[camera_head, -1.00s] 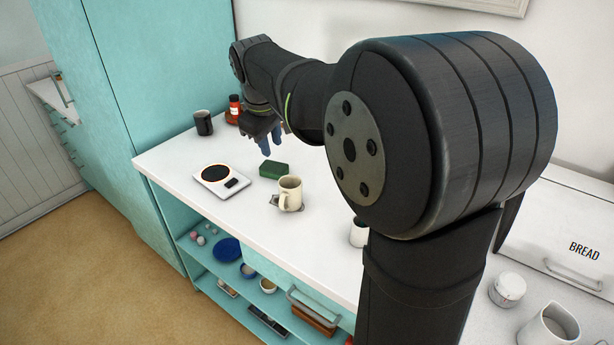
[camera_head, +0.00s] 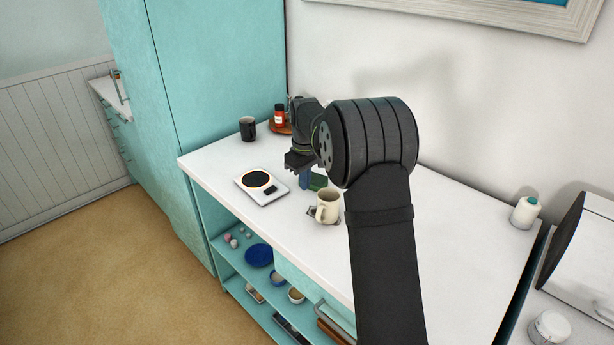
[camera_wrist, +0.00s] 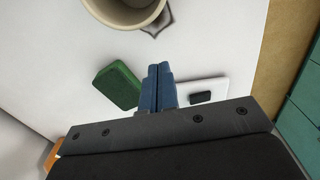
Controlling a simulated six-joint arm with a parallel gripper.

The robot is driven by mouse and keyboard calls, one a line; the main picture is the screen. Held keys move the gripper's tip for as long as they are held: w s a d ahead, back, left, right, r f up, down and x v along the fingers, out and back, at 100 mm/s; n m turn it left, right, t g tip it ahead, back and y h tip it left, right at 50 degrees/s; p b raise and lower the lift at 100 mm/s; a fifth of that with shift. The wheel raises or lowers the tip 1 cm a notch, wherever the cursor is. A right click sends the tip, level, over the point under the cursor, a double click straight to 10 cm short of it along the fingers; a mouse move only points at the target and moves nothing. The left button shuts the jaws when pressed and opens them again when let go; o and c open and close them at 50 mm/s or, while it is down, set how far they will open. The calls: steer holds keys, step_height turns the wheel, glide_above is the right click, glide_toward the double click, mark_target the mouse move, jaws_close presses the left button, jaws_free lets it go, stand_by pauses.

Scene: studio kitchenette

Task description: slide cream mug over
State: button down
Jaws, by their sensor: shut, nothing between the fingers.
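The cream mug (camera_head: 327,208) stands upright on the white counter (camera_head: 385,252), on or against a small dark-patterned coaster (camera_head: 311,212). In the wrist view the cream mug (camera_wrist: 128,12) is cut off at the top edge, with the coaster's corner (camera_wrist: 158,20) showing beside it. My gripper (camera_head: 305,182) is low near the counter, behind and left of the mug. In the wrist view my gripper's blue fingers (camera_wrist: 158,70) are together and empty, pointing towards the mug with a gap between. The mug's handle is not clear in the wrist view.
A green sponge (camera_head: 319,181) lies right beside the fingers; a white scale (camera_head: 279,192) with a black round plate is to the left. A black cup (camera_head: 248,128) and a red jar (camera_head: 279,115) stand at the back. The counter in front of the mug is clear.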

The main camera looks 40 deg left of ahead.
mark_target(315, 211)
step_height(315, 211, down, 6)
steer(key=shift+d+r, duration=0.25)
steer(key=shift+d, duration=1.8)
steer(key=d, duration=1.3)
steer(key=shift+s, duration=0.15)
steer(key=shift+a, duration=0.15)
